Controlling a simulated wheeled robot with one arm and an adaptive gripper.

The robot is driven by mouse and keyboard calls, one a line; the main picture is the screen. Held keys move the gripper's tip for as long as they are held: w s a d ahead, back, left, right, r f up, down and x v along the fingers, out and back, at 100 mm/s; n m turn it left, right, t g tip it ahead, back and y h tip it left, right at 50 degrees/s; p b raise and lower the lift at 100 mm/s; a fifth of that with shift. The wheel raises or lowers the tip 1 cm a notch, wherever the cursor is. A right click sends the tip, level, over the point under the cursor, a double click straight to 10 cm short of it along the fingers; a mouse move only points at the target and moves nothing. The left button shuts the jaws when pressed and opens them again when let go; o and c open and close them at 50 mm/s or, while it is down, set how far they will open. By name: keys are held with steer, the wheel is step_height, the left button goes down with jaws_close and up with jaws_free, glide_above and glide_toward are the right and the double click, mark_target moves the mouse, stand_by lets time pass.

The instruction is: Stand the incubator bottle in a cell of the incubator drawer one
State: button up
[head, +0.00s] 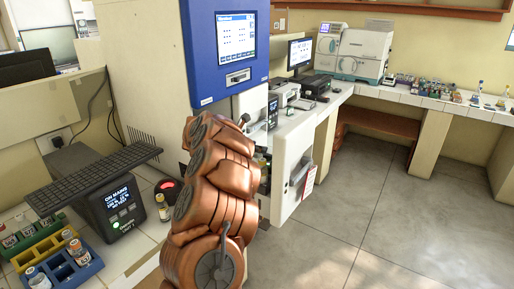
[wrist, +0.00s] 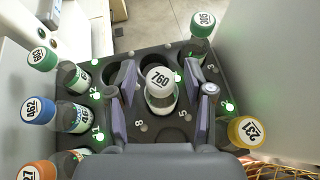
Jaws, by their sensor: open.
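In the wrist view the dark drawer tray (wrist: 150,137) has round cells with painted numbers and green lights. My gripper (wrist: 160,90) is open, with one finger on each side of a white-capped bottle (wrist: 160,80). This bottle is upright over the middle of the tray; I cannot tell whether its base rests fully in a cell. Other capped bottles stand around it: green-capped (wrist: 203,25) and (wrist: 42,60), blue-capped (wrist: 42,110), orange-capped (wrist: 38,172) and yellow-capped (wrist: 245,132). In the head view my arm hides the gripper and most of the drawer; its white front (head: 294,165) shows.
A blue incubator panel with a screen (head: 235,40) stands above the drawer. At left are bottle racks in green (head: 30,238) and blue (head: 72,270), and a black display unit (head: 115,205). Drawer walls stand close on both sides of my gripper. The floor at right is clear.

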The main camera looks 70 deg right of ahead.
steer(key=b+v, duration=0.4)
steer(key=v, duration=0.7)
steer(key=shift+a, duration=0.35)
steer(key=shift+w+r, duration=0.15)
